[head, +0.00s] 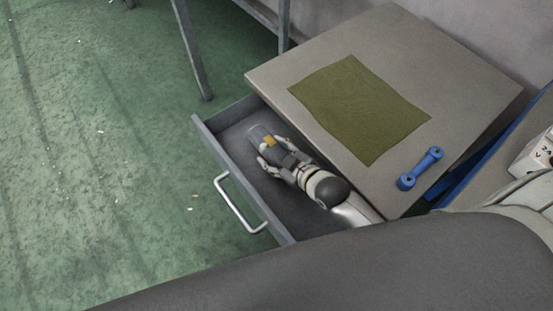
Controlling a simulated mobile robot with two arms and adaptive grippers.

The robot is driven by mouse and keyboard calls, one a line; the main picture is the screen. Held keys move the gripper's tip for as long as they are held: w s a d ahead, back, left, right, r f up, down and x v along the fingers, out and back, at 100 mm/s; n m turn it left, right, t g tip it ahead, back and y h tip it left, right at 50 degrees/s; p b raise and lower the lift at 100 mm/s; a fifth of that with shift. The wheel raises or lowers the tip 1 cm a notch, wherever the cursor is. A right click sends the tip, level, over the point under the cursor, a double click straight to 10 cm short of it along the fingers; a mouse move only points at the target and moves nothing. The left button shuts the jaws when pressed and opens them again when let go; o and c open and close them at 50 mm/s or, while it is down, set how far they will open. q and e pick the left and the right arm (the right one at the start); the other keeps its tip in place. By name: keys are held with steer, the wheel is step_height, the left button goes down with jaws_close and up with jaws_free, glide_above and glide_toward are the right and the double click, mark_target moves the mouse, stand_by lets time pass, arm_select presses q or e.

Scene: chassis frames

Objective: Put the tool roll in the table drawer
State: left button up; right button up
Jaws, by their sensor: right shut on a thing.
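The table drawer (214,140) is pulled out from under the grey table top (450,75). The gripper's fingers hide part of the roll. I cannot tell whether the roll touches the drawer floor. My left gripper is not in view.
An olive green mat (360,108) lies flat on the table top. A blue rod-shaped part with round ends (420,168) lies near the table's right edge. The drawer has a metal handle (236,207) on its front. Green floor (90,150) is open at left.

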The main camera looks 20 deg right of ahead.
mark_target(276, 160)
steer(key=shift+f, duration=1.5)
steer(key=o, duration=1.4)
steer(key=shift+s, duration=0.1)
steer(key=v, duration=1.2)
steer(key=shift+d+p, duration=0.1)
steer(key=shift+p, duration=0.2)
